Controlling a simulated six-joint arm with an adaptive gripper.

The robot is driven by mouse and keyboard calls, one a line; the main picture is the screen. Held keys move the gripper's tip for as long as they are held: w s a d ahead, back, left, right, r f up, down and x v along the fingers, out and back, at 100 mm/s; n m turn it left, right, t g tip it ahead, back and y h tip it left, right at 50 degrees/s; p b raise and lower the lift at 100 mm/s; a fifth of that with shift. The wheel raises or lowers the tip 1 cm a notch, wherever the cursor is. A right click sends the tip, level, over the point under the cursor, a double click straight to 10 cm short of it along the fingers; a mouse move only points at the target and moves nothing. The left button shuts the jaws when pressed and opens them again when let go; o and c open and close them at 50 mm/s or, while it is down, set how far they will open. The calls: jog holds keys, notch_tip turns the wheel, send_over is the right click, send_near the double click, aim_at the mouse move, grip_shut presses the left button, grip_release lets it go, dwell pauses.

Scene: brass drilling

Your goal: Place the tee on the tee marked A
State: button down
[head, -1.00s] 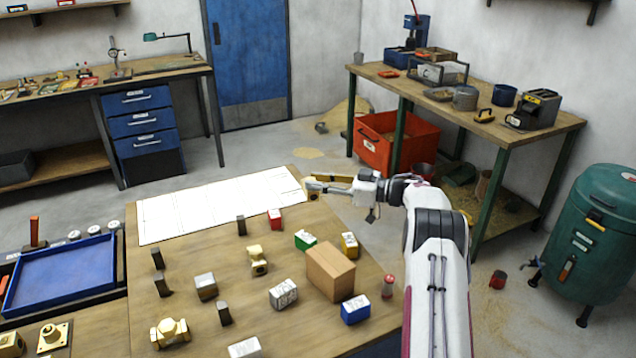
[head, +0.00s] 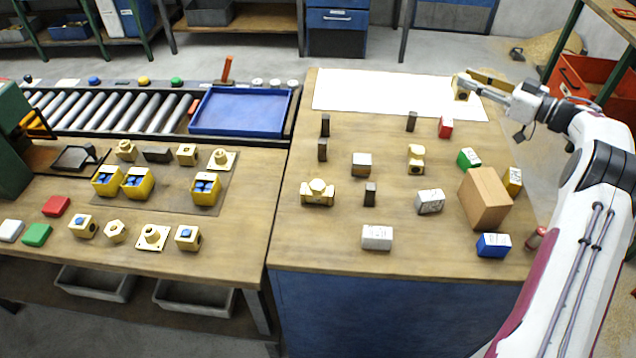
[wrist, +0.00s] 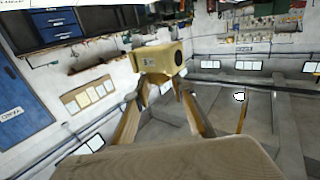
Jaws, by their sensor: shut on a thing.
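My gripper (head: 470,86) is over the far right part of the right table, near the end of the white sheet (head: 390,93). It is shut on a brass tee (head: 461,91), which also shows between the fingers in the wrist view (wrist: 160,60) with a dark round hole facing right. The held tee is above the table. Two brass fittings stand on the right table: a wide one (head: 317,192) at the left and a taller one (head: 416,158) near the middle. Either may be a tee; I cannot read a letter A on them.
A cardboard box (head: 486,198) stands at the right, among small coloured boxes. Several dark blocks (head: 325,124) stand upright. The left table (head: 235,255) holds brass fittings and yellow bins (head: 138,185). A blue tray (head: 238,112) lies behind it. The sheet is clear.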

jog(key=s+a+r+n+g+y, duration=0.1)
jog(key=a+r, duration=0.1)
jog(key=a, duration=0.4)
jog(key=s+a+r+n+g, duration=0.1)
jog(key=s+a+r, duration=0.1)
jog(key=a, duration=0.5)
jog(key=n+g+y, duration=0.2)
jog(key=n+g, duration=0.1)
jog(key=g, duration=0.2)
send_over(327, 192)
notch_tip(327, 192, down, 4)
jog(key=shift+r, duration=0.2)
notch_tip(327, 192, down, 6)
jog(key=shift+f, duration=0.2)
jog(key=shift+f, duration=1.8)
